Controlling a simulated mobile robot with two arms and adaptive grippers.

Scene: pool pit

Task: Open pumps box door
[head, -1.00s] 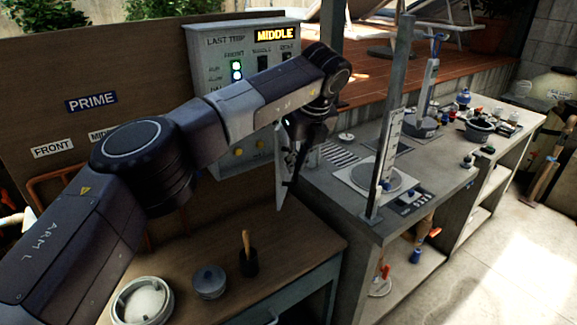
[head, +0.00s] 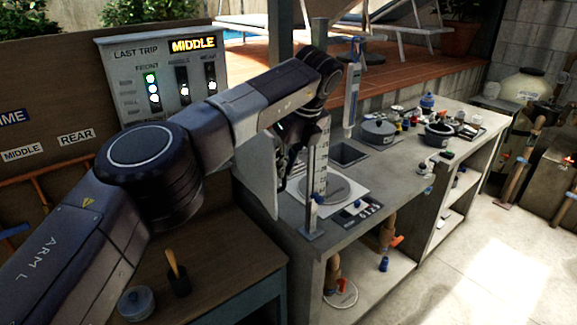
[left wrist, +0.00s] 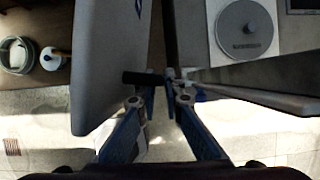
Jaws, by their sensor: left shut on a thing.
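The pumps box (head: 165,85) is the grey panel at the left of the head view, with "LAST TRIP", a lit "MIDDLE" sign and rows of lights. A pale grey door panel (head: 258,172) stands out to the right of the box, partly behind my left arm. It also shows in the left wrist view (left wrist: 105,65) as a large grey slab, with a short black handle (left wrist: 138,77) at its edge. My left gripper (head: 284,150) is shut on that handle; its blue fingers (left wrist: 160,80) meet around the handle's end. My right gripper is not in view.
A grey upright post (head: 318,165) stands close right of my left gripper, beside a round plate (head: 335,190) on the counter (head: 395,180). The floor at right is mostly clear.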

